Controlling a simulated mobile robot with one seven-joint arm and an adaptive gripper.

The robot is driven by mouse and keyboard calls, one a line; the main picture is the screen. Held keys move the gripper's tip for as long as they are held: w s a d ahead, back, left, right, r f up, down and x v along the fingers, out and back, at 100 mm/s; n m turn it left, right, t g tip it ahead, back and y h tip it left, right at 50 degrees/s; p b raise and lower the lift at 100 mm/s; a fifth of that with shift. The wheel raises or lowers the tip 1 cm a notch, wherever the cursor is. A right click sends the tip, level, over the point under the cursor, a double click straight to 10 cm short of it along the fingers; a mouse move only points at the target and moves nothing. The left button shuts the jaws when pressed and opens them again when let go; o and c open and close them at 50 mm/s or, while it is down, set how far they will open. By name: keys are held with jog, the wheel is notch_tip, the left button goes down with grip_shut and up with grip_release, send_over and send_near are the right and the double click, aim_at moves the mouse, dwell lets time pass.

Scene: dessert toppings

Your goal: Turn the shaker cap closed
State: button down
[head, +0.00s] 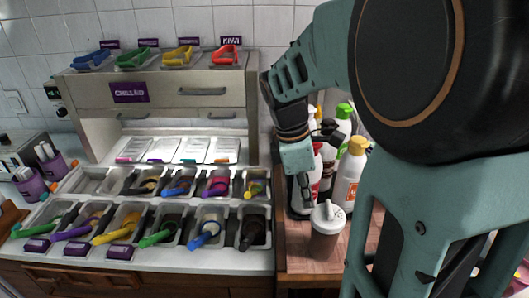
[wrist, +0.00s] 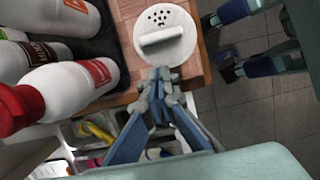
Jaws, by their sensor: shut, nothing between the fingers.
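The shaker (head: 325,243) stands upright near the front of the wooden counter in the head view. It has a clear, brownish body and a white cap (head: 328,213). In the wrist view the white cap (wrist: 178,22) is seen from above, with a raised bar (wrist: 162,38) across it and a cluster of dark holes uncovered beyond the bar. My gripper (wrist: 158,76) is shut and empty, its tips at the near edge of the cap; I cannot tell whether they touch it. In the head view my gripper (head: 305,205) points down, just left of the shaker.
Several bottles stand close behind the shaker, including a white one with a yellow cap (head: 352,170). A red-capped bottle (wrist: 60,88) is left of my gripper in the wrist view. Topping bins (head: 240,262) with scoops fill the steel counter to the left.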

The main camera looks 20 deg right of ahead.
jog(key=shift+s+d, duration=0.25)
jog(key=shift+d, duration=0.4)
jog(key=shift+s+d, duration=0.2)
jog(key=shift+d, duration=0.4)
jog(key=shift+w+d+r+m+p, duration=0.1)
jog(key=shift+w+d+m+p, duration=0.1)
jog(key=shift+m+p, duration=0.7)
jog(key=shift+w+d+m+g+p, duration=0.1)
jog(key=shift+d+m+g+p, duration=0.1)
jog(key=shift+m, duration=0.35)
jog(key=shift+w+d+m+g+p, duration=0.1)
jog(key=shift+m+g, duration=0.1)
jog(key=shift+m, duration=0.35)
jog(key=m+p, duration=0.1)
jog(key=m, duration=0.1)
jog(key=d+m+y+p, duration=0.1)
jog(key=m, duration=0.1)
jog(key=shift+g, duration=0.4)
jog(key=m, duration=0.2)
jog(key=d+m+y+p, duration=0.1)
jog(key=m, duration=0.2)
jog(key=shift+d, duration=0.15)
jog(key=m, duration=0.2)
jog(key=m+y, duration=0.1)
jog(key=shift+s+d+m+p, duration=0.3)
jog(key=shift+d+p, duration=0.05)
jog(key=shift+d, duration=0.05)
jog(key=shift+s+d, duration=0.1)
jog(key=shift+s, duration=0.1)
